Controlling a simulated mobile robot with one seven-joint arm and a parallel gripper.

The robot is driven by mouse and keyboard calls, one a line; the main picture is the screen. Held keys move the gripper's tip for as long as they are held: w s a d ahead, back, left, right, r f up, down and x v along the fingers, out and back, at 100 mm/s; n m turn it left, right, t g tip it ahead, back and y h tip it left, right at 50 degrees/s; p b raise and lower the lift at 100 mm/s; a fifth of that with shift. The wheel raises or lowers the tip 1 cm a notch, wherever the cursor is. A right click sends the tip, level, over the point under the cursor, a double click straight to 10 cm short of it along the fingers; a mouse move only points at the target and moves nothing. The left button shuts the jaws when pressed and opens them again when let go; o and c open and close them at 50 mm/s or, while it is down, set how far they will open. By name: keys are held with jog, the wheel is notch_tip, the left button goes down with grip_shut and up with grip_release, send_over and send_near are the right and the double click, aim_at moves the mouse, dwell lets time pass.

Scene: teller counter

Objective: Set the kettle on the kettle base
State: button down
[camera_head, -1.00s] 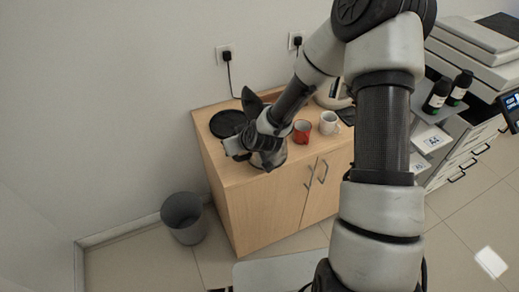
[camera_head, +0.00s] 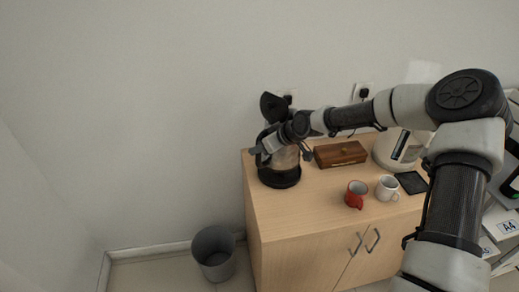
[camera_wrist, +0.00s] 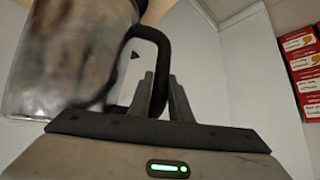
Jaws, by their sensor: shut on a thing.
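The kettle (camera_head: 286,158) has a shiny see-through or metallic body and a black lid that stands open. It is upright right over the round black kettle base (camera_head: 280,180) at the cabinet top's left end. I cannot tell whether it touches the base or hovers just above. My gripper (camera_head: 264,152) is shut on the kettle's handle, at the kettle's left side. In the wrist view the black handle loop (camera_wrist: 163,50) passes by my fingers (camera_wrist: 160,98), with the kettle body (camera_wrist: 70,60) at left. The base is hidden in that view.
A wooden box (camera_head: 340,154) stands right of the kettle. A red mug (camera_head: 356,195), a white mug (camera_head: 388,188) and a white appliance (camera_head: 392,150) are further right. A grey bin (camera_head: 214,254) is on the floor. The cabinet top (camera_head: 300,210) is clear in front.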

jog(key=shift+w+f+b, duration=0.2)
jog(key=shift+f+b, duration=1.2)
jog(key=shift+f, duration=0.9)
jog(key=shift+s, duration=0.1)
jog(key=shift+f+b, duration=0.65)
jog(key=c, duration=1.9)
grip_release()
jog(key=shift+s+d+f, duration=0.1)
jog(key=shift+s+f, duration=0.15)
jog(key=shift+f, duration=0.05)
jog(key=shift+p+v, duration=1.05)
jog(key=shift+v, duration=0.55)
jog(key=p, duration=0.6)
send_near(260, 161)
jog(key=shift+w+d+f, duration=0.1)
jog(key=shift+w+f, duration=0.15)
jog(key=shift+w, duration=0.05)
